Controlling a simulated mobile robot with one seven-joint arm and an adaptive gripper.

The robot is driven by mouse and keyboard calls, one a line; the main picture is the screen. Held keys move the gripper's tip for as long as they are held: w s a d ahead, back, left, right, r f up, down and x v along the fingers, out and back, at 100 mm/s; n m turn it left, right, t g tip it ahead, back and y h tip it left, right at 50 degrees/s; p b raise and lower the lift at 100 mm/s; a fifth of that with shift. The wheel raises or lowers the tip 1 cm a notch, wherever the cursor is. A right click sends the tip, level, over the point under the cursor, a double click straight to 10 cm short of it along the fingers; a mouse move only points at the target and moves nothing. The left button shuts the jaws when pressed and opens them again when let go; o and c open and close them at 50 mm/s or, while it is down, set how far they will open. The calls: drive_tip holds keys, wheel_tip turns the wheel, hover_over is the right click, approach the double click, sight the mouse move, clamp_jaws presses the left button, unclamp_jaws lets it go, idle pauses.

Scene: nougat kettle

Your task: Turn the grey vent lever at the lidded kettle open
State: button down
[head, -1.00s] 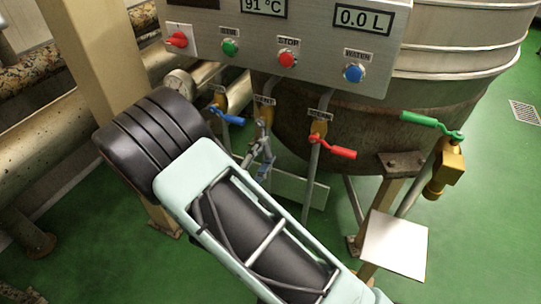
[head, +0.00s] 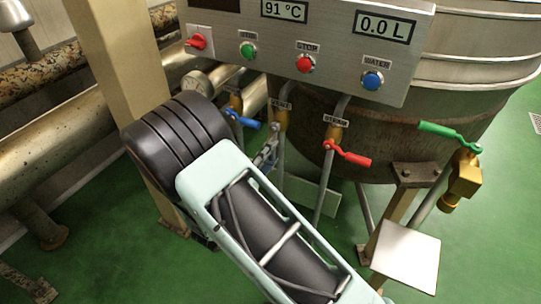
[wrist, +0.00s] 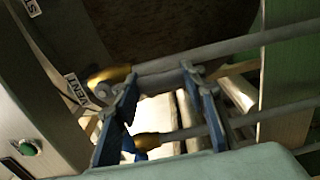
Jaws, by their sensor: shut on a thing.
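The grey vent lever (wrist: 160,75) shows in the wrist view on a brass valve (wrist: 110,78) beside the VENT label (wrist: 75,87). My gripper (wrist: 161,82) is shut on this lever, with one blue-grey finger on each side of it. In the head view my gripper (head: 267,156) is small and partly hidden behind my arm, just below the brass vent valve (head: 281,120). The lever's exact angle is hard to tell there. The lidded kettle (head: 455,75) stands behind, at the right.
A blue lever (head: 243,120) is left of the vent valve and a red lever (head: 348,154) right of it. A green lever (head: 448,132) sits farther right. The control panel (head: 330,62) overhangs the valves. A beige post (head: 120,60) stands left, near my arm.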

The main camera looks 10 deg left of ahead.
drive_tip(key=shift+a, duration=0.1)
drive_tip(key=c, duration=1.2)
unclamp_jaws()
drive_tip(key=v, duration=1.2)
drive_tip(key=shift+r, duration=0.1)
